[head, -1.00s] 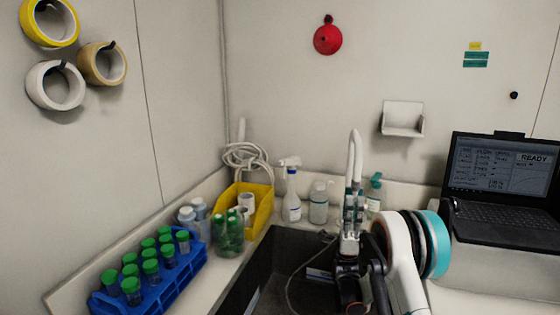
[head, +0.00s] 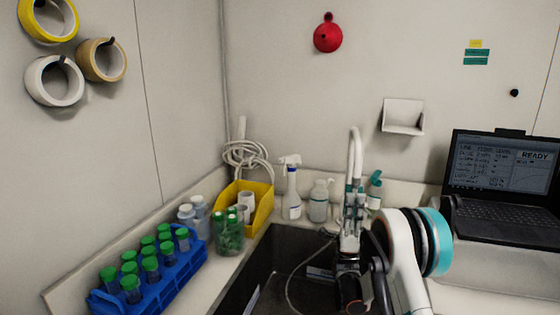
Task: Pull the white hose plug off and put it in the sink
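A tall white gooseneck tap (head: 355,150) rises at the back of the dark sink (head: 283,252). My gripper (head: 352,205) is in front of the tap's lower part, pointing away from the camera. Its fingers overlap the tap and its fittings, so I cannot tell whether they touch or hold anything. I cannot make out the white hose plug; it may be hidden behind my gripper. A thin grey cord or hose (head: 289,284) curves down inside the sink.
A blue rack (head: 183,276) of green-capped tubes, a green-capped jar (head: 228,236) and a yellow bin (head: 264,208) with a coiled white hose (head: 246,158) stand left of the sink. Bottles (head: 292,200) line the back. A laptop (head: 503,165) is at right.

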